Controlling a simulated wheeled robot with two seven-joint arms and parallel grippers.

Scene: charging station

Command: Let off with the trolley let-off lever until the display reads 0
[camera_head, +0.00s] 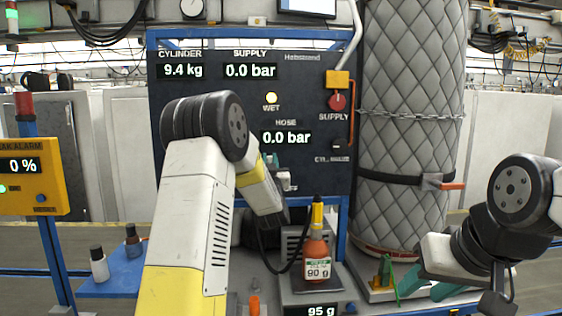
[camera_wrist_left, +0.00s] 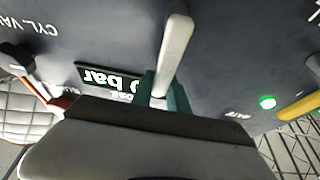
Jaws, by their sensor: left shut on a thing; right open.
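My left gripper (camera_wrist_left: 163,92) has its teal fingers shut on a pale grey lever (camera_wrist_left: 176,45) that stands out from the dark panel; I see no label for it. In the head view my left arm hides most of the lever, and only a little teal of the left gripper (camera_head: 272,161) shows below the hose display. The hose display (camera_head: 286,138) reads 0.0 bar, the supply display (camera_head: 250,71) 0.0 bar and the cylinder display (camera_head: 181,71) 9.4 kg. My right gripper (camera_head: 426,289) is open and empty at the lower right.
A red bottle (camera_head: 317,262) labelled 90 g stands on a scale (camera_head: 343,296) reading 95 g. A tall padded grey cylinder (camera_head: 410,70) stands right of the panel, chained and strapped. A yellow alarm box (camera_head: 30,192) reads 0 %. Small bottles (camera_head: 99,264) stand on a blue shelf.

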